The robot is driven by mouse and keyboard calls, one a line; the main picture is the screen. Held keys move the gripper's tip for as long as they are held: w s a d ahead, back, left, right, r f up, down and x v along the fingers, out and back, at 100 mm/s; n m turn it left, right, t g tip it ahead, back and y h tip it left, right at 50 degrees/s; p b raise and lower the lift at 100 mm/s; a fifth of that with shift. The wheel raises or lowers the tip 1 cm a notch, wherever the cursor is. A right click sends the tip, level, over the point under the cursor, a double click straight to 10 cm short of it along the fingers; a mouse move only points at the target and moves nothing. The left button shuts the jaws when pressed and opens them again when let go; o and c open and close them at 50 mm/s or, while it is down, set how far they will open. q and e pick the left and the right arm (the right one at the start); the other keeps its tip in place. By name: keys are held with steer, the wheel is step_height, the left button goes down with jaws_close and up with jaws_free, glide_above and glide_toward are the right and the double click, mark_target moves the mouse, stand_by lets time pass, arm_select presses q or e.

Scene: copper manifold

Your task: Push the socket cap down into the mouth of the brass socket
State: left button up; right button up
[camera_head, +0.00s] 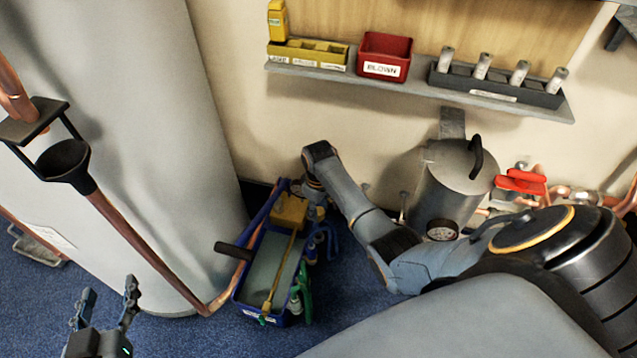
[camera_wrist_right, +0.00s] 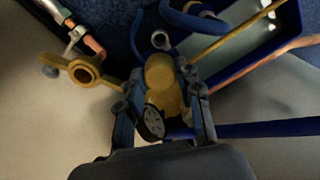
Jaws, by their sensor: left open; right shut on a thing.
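A brass fitting with a round dark mouth (camera_wrist_right: 83,71), which looks like the brass socket, sits at the upper left in the right wrist view. My right gripper (camera_wrist_right: 165,98) is shut on a small part with a dark round ribbed face (camera_wrist_right: 153,121), apparently the socket cap. The held part is apart from the socket, to its right in that view. In the head view my right gripper (camera_head: 314,190) is low beside the blue tool tray, and its grip is too small to make out. My left gripper (camera_head: 109,288) is open and empty at the lower left.
The blue tool tray (camera_head: 239,297) holds a yellow block and other tools. A grey canister (camera_head: 450,200) with a gauge stands right of my right forearm. A copper pipe (camera_head: 150,250) slants beside the large grey cylinder (camera_head: 150,110). A wall shelf (camera_head: 420,90) carries bins.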

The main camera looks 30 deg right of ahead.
steer(key=shift+r+p, duration=0.45)
steer(key=shift+p, duration=0.05)
steer(key=shift+r+p, duration=0.4)
steer(key=shift+p, duration=0.05)
steer(key=shift+r, duration=0.15)
steer(key=shift+r+p, duration=0.35)
steer(key=shift+p, duration=0.25)
arm_select(q)
steer(key=s+a+f+g+y, duration=0.1)
steer(key=s+a+f+g, duration=0.1)
steer(key=s+f+g, duration=0.2)
steer(key=s+a+f+g+y, duration=0.1)
steer(key=s+a+f+g, duration=0.2)
steer(key=s, duration=0.7)
steer(key=shift+f+n+g+y, duration=0.3)
steer(key=shift+f+g, duration=1)
steer(key=shift+f, duration=0.2)
arm_select(e)
steer(key=shift+r, duration=0.15)
arm_select(q)
steer(key=shift+a, duration=0.1)
